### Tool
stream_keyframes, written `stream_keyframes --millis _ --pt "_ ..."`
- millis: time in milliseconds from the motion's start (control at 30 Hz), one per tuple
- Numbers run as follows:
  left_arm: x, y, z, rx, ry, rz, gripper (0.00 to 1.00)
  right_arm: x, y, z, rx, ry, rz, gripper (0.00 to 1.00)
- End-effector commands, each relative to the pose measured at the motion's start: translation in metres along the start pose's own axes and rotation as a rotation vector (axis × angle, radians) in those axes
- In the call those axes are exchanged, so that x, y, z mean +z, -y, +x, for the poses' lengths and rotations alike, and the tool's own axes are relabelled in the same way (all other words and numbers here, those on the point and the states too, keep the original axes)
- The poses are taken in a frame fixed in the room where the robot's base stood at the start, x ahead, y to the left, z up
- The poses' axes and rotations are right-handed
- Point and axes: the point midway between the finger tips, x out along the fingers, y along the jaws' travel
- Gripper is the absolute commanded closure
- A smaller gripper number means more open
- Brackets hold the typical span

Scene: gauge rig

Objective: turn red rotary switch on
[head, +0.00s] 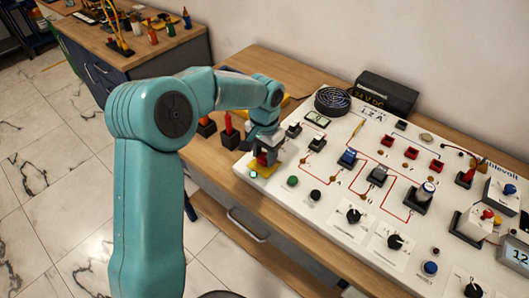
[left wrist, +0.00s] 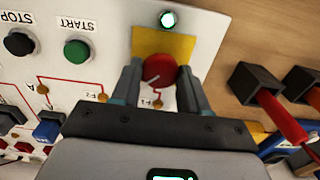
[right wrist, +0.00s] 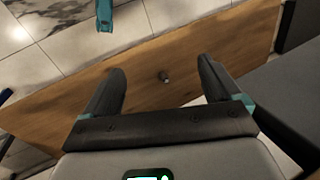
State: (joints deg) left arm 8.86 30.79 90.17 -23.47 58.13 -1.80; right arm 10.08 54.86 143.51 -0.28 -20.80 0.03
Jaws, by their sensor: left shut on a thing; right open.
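The red rotary switch (left wrist: 160,70) sits on a yellow plate (left wrist: 150,40) on the white panel. In the left wrist view a pale pointer line on its knob slants to the lower left. My left gripper (left wrist: 158,78) is shut on the knob, one finger on each side. In the head view the left gripper (head: 266,146) is over the yellow plate (head: 264,170) at the panel's near left, and the switch (head: 262,158) is partly hidden. A small lamp (left wrist: 168,19) beside the plate glows green. My right gripper (right wrist: 161,70) is open and empty, facing a wooden surface.
Green START (left wrist: 77,52) and black STOP (left wrist: 19,43) buttons are near the switch. Black sockets with red-handled tools (head: 229,130) stand on the wood left of the panel. Blue switches (head: 348,158) and black knobs (head: 354,215) fill the panel to the right.

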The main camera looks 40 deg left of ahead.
Motion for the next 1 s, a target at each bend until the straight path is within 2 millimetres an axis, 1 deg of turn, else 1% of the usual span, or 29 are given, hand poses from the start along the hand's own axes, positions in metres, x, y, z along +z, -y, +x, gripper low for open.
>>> stream_keyframes --millis 33,300,333,367,400,667,767,867,1000 --pt "-0.001 0.001 -0.003 -0.003 -0.007 0.002 0.86 0.0 0.0 0.0 0.0 0.0 0.0 0.09" --pt "-0.002 0.001 -0.003 -0.003 -0.007 0.002 0.86 0.0 0.0 0.0 0.0 0.0 0.0 0.09" --pt "-0.001 0.001 -0.003 -0.003 -0.007 0.002 0.46 0.0 0.0 0.0 0.0 0.0 0.0 0.09" --pt "-0.001 0.001 -0.003 -0.003 -0.007 0.002 0.36 0.0 0.0 0.0 0.0 0.0 0.0 0.09" --pt "-0.001 0.001 -0.002 -0.003 -0.006 0.002 0.31 0.0 0.0 0.0 0.0 0.0 0.0 0.09" --pt "-0.001 0.0 -0.001 -0.002 -0.003 0.001 0.31 0.0 0.0 0.0 0.0 0.0 0.0 0.09" --pt "-0.001 0.0 -0.007 -0.002 -0.004 0.001 0.31 0.0 0.0 0.0 0.0 0.0 0.0 0.09" --pt "-0.001 0.001 -0.022 -0.003 -0.008 0.0 0.31 0.0 0.0 0.001 0.0 0.0 0.0 0.09" --pt "-0.001 0.0 -0.057 -0.003 -0.01 0.0 0.31 0.0 -0.001 0.002 0.0 0.0 0.0 0.09"
